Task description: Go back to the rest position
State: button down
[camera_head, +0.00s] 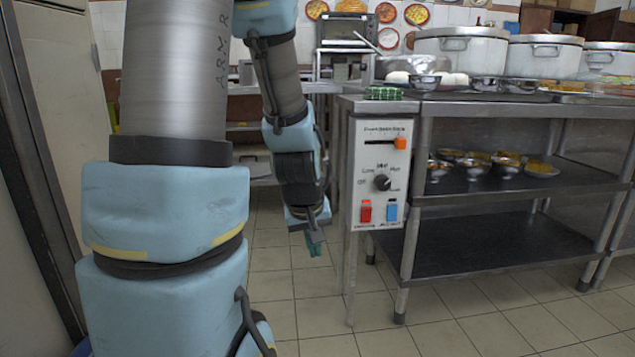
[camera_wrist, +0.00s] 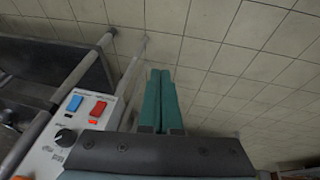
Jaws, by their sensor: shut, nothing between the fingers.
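My gripper (camera_head: 315,243) hangs low in front of the steel table, just left of the control panel, with its fingers pointing down. In the wrist view its two green fingers (camera_wrist: 158,100) lie together, shut and empty, over the tiled floor. The control panel (camera_head: 381,172) is a white box on the table's end with an orange slider, a dark knob, a red switch and a blue switch. It also shows in the wrist view (camera_wrist: 68,152), left of the fingers. I see a gap between the gripper and the panel.
The steel table (camera_head: 480,108) holds large stockpots (camera_head: 463,50) on top and several small bowls (camera_head: 505,163) on its middle shelf. A pale cabinet or door (camera_head: 52,100) stands at the far left. A steel counter (camera_head: 243,128) is behind my arm. The tiled floor (camera_head: 450,335) in front is clear.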

jog(key=s+a+r+m+g+y+p, duration=0.1)
jog(key=s+a+r+m+g+p, duration=0.2)
jog(key=s+a, duration=0.4)
notch_tip(320, 180, up, 38)
jog(key=p, duration=3.6)
jog(key=shift+d, duration=0.45)
